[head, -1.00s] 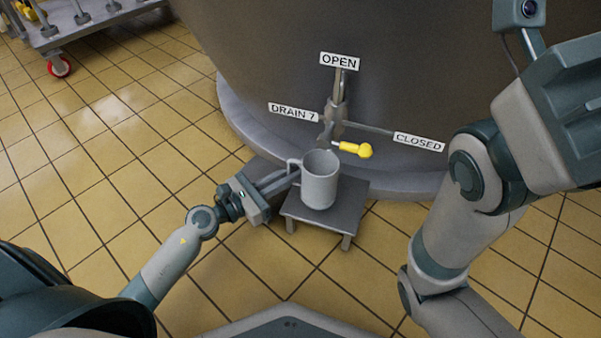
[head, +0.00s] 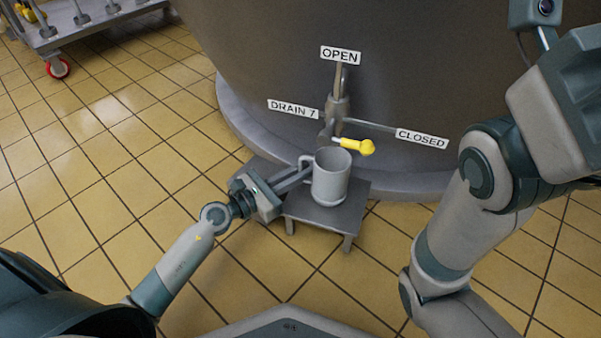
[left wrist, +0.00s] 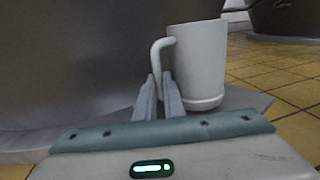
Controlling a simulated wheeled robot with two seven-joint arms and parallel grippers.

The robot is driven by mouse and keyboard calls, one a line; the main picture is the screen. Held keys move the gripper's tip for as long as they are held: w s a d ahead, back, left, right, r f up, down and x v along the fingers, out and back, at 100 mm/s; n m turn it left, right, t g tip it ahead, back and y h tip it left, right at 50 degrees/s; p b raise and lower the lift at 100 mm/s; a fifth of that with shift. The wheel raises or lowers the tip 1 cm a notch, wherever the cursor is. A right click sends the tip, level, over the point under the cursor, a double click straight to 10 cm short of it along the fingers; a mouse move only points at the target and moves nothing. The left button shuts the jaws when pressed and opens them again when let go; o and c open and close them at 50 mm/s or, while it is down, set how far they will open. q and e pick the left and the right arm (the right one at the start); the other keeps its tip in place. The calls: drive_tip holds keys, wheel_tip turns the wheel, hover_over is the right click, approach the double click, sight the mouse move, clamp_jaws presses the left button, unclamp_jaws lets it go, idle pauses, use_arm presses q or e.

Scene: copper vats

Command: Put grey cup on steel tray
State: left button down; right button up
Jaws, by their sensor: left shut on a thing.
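The grey cup (head: 332,178) is upright over a low grey stand (head: 330,218) below the drain valve. Whether its base touches the stand or hangs just above it I cannot tell. My left gripper (head: 303,173) reaches in from the left and is shut on the cup's handle. In the left wrist view the cup (left wrist: 199,62) stands right of the fingers (left wrist: 160,98), its handle (left wrist: 157,56) running down between their tips. I cannot make out a separate steel tray. My right arm shows at the right, but its gripper is out of view.
A large copper vat (head: 250,60) stands right behind the cup. Its drain valve (head: 336,110) has a yellow-tipped lever (head: 357,146) close above the cup. A metal trolley (head: 85,22) with a red-rimmed wheel is at the top left. The tiled floor (head: 90,150) at the left is clear.

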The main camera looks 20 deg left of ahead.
use_arm(q)
drive_tip(key=c, duration=2.3)
unclamp_jaws()
drive_tip(key=shift+f, duration=0.15)
drive_tip(key=o, duration=0.4)
drive_tip(key=shift+o, duration=0.2)
drive_tip(key=shift+r, duration=0.25)
drive_tip(key=p+v, duration=0.1)
drive_tip(key=v, duration=1.1)
